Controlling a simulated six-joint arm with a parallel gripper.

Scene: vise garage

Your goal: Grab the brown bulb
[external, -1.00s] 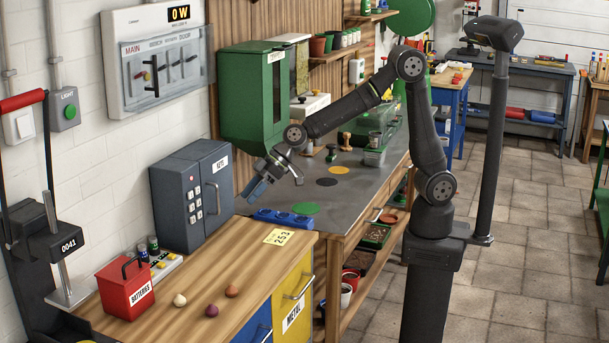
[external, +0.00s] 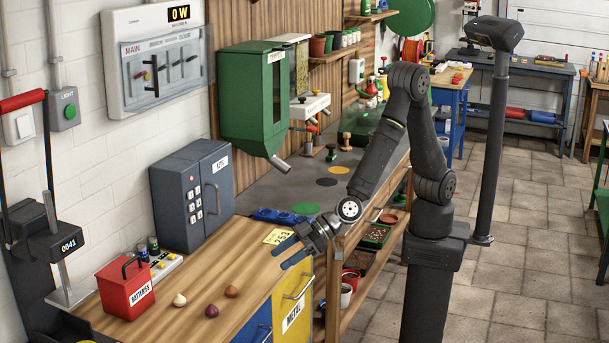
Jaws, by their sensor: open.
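Three small bulbs sit in a loose row on the wooden bench top. The brown bulb (external: 231,291) is the rightmost, a purple bulb (external: 211,311) lies to its lower left, and a cream bulb (external: 179,300) is furthest left. My gripper (external: 287,258) is open and empty, its blue fingers pointing left over the bench's right edge. It is up and to the right of the brown bulb, clearly apart from it. All three bulbs are unobstructed.
A red batteries box (external: 126,289) stands left of the bulbs, with a small battery tray (external: 163,266) behind it. A grey key cabinet (external: 192,196) is at the back. A yellow note (external: 278,237) lies near the gripper. The bench between gripper and bulbs is clear.

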